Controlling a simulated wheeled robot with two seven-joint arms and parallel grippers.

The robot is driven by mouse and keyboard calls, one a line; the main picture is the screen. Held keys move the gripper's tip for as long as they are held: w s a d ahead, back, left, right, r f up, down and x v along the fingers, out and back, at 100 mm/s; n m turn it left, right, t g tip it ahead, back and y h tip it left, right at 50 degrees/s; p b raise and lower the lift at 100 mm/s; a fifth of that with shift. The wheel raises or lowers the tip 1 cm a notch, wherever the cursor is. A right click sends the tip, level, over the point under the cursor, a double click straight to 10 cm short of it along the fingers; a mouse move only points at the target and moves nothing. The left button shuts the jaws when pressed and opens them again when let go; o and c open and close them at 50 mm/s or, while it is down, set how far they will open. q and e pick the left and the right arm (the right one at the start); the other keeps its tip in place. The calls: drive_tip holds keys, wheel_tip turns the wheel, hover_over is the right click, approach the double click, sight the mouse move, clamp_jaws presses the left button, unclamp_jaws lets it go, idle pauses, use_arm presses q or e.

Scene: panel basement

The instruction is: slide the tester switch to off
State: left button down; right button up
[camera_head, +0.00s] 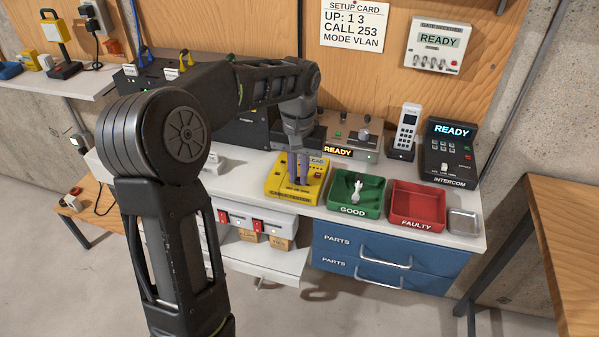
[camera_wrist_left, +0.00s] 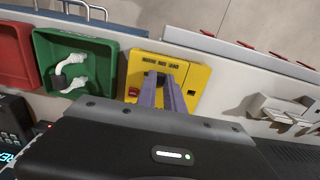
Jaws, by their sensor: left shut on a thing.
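The yellow tester (camera_head: 278,188) sits on the white bench, left of the green tray, with a label reading "LEAD" partly covered. It also shows in the left wrist view (camera_wrist_left: 190,98), with a small red part at one side. My left gripper (camera_head: 300,183) reaches down onto the tester's face. Its purple fingers (camera_wrist_left: 162,85) are shut on the dark tester switch (camera_wrist_left: 157,76), which they mostly hide. I cannot read the switch's position. My right gripper is not in view.
The green GOOD tray (camera_head: 373,206) holds a white cable piece (camera_head: 357,190). The red FAULTY tray (camera_head: 416,205) looks empty. A handset (camera_head: 406,132) and an intercom (camera_head: 446,150) stand behind. A blue drawer unit (camera_head: 375,262) is below the bench.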

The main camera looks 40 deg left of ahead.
use_arm(q)
drive_tip(key=shift+s+a, duration=0.15)
drive_tip(key=shift+a, duration=0.35)
drive_tip(key=shift+s+a, duration=0.15)
drive_tip(key=shift+a, duration=0.35)
drive_tip(key=c, duration=1.5)
unclamp_jaws()
drive_tip(key=shift+a, duration=0.1)
drive_tip(key=shift+o, duration=0.3)
drive_tip(key=shift+r, duration=0.1)
drive_tip(key=shift+r, duration=0.3)
wheel_tip(320, 180, up, 7)
